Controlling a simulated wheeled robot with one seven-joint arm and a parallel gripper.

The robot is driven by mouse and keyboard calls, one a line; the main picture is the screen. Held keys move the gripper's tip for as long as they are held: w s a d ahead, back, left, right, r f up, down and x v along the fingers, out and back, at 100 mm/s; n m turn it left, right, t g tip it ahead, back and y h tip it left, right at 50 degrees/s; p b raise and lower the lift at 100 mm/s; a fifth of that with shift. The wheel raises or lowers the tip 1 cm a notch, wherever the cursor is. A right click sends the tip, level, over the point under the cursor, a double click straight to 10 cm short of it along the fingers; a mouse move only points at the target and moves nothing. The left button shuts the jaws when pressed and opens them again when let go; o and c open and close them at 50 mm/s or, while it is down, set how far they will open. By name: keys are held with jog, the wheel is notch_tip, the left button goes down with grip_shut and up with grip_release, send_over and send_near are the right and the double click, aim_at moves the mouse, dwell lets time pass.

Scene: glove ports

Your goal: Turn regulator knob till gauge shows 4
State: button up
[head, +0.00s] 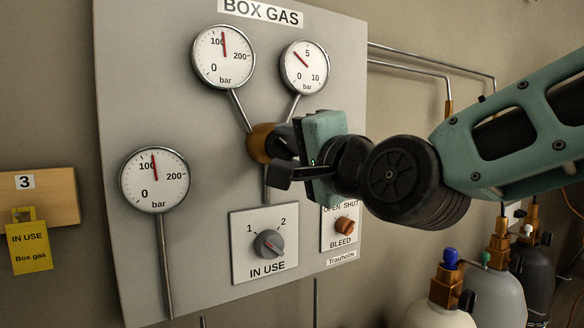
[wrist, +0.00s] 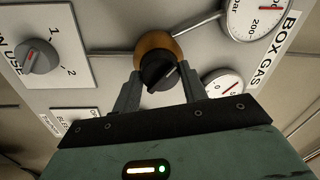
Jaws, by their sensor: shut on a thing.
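The black regulator knob (wrist: 158,74) with a pale pointer line sits on a brass regulator body (wrist: 153,42) in the wrist view. My gripper (wrist: 161,71) is shut on the knob, one finger on each side. In the head view the brass body (head: 261,143) shows left of my gripper (head: 288,158), which mostly hides the knob. The 0 to 10 bar gauge (head: 305,67) is above; its red needle points up and left, between 0 and 5 and nearer 5. In the wrist view this gauge (wrist: 223,86) is partly cut off by my gripper.
The grey BOX GAS panel (head: 120,90) has two 200 bar gauges (head: 223,57) (head: 155,180), both needles near 100. An IN USE selector (head: 268,243) and an orange-brown BLEED knob (head: 345,226) are below. Gas cylinders (head: 497,295) stand lower right. A yellow tag (head: 30,247) hangs left.

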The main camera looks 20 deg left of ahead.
jog(key=m+b, duration=0.2)
jog(key=m, duration=0.1)
jog(key=shift+f+b, duration=0.25)
jog(key=shift+b, duration=0.1)
jog(key=shift+r+m+b, duration=0.1)
jog(key=shift+m+b, duration=0.6)
jog(key=shift+m, duration=0.3)
jog(key=shift+r+t+h, duration=0.1)
jog(key=shift+t+h, duration=0.2)
jog(key=shift+t, duration=0.1)
jog(key=o, duration=1)
jog(key=shift+c, duration=0.2)
